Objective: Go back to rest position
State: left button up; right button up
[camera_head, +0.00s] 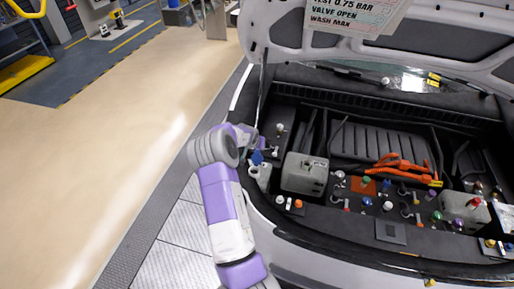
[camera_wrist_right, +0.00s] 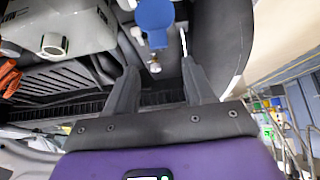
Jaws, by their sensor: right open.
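My right arm reaches up from the bottom of the head view to the left edge of the engine bay. Its gripper (camera_head: 250,141) is beside a blue cap (camera_head: 257,157), partly hidden by its own wrist. The cap sits at the top of a white filler neck (camera_head: 262,174). In the right wrist view my right gripper (camera_wrist_right: 158,66) has its two dark fingers spread apart with nothing held between them. The blue cap (camera_wrist_right: 154,16) shows beyond the fingertips, apart from them. My left gripper is not in view.
The open car engine bay holds a grey box (camera_head: 304,173), orange cables (camera_head: 403,166) and several coloured caps. A hanging sign (camera_head: 350,14) is above. Open floor (camera_head: 110,130) lies left.

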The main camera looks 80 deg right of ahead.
jog(key=v, duration=0.2)
jog(key=shift+a+r, duration=0.15)
jog(key=shift+r, duration=0.1)
dwell(0.4)
jog(key=w+a+f+n+y+b, duration=0.1)
jog(key=w+a+f+n+b, duration=0.1)
jog(key=w+a+f, duration=0.35)
jog(key=w+a+f+n+y+b, duration=0.1)
jog(key=w+a+f+b, duration=0.15)
jog(key=a+f, duration=0.55)
jog(key=w+a+f+n+t+y+b, duration=0.1)
jog(key=w+a+f+n+y+b, duration=0.15)
jog(key=a+f, duration=0.6)
jog(key=w+a+f+n+y+b, duration=0.15)
jog(key=w+a+f, duration=0.3)
jog(key=a, duration=0.75)
jog(key=s+a+f+n+y+b, duration=0.1)
jog(key=s+a+n, duration=0.1)
jog(key=a, duration=0.9)
jog(key=s+a+f+n+y+b, duration=0.2)
jog(key=a+n, duration=0.1)
jog(key=a, duration=0.8)
jog(key=s+a+f+n+y+b, duration=0.2)
jog(key=s+a+n, duration=0.1)
jog(key=a, duration=0.8)
jog(key=shift+n, duration=0.3)
jog(key=shift+f, duration=0.1)
